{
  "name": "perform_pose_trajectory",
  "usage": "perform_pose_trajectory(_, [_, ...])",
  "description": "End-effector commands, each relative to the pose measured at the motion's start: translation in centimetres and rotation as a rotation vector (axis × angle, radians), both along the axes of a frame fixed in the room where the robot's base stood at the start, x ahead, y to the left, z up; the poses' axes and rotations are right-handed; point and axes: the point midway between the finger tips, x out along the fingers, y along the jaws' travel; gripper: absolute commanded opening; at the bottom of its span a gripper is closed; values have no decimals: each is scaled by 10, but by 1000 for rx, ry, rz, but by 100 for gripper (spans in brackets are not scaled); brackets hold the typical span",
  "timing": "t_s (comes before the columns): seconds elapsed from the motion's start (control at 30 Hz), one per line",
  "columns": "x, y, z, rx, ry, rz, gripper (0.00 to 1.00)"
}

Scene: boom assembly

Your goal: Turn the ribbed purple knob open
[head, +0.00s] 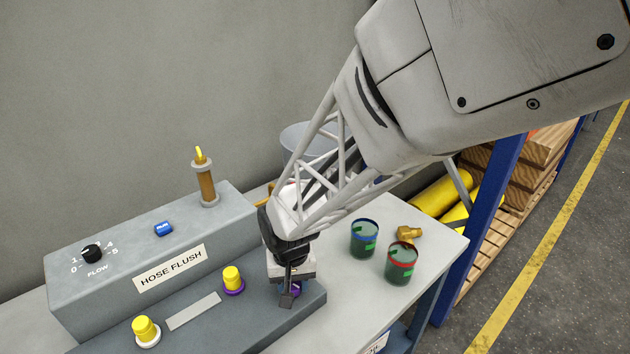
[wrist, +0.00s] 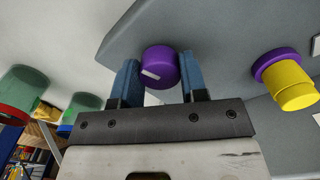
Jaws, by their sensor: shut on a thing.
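The purple knob (wrist: 160,66) sits on the lower grey ledge of the hose flush unit, with a pale mark on its face. In the head view only a sliver of the knob (head: 294,291) shows beside my gripper, which hides the rest. My gripper (wrist: 160,80) has its two blue fingers on either side of the knob and is shut on it. In the head view my gripper (head: 288,290) reaches down to the right end of the ledge. The knob's ribs are too small to make out.
A yellow knob on a purple base (head: 233,280) stands just left of my gripper, and another on a white base (head: 146,331) farther left. A black flow dial (head: 92,253) and blue button (head: 164,229) are on the upper box. Two green cups (head: 364,238) (head: 401,263) and a brass fitting (head: 409,234) stand right.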

Motion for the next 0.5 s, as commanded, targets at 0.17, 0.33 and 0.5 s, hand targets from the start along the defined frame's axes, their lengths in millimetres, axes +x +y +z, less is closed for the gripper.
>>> perform_pose_trajectory(0.17, [0, 0, 1, 0, -1, 156, 16])
perform_pose_trajectory(0.33, [0, 0, 1, 1, -2, 318, 16])
perform_pose_trajectory(0.5, [0, 0, 0, 0, -1, 479, 16])
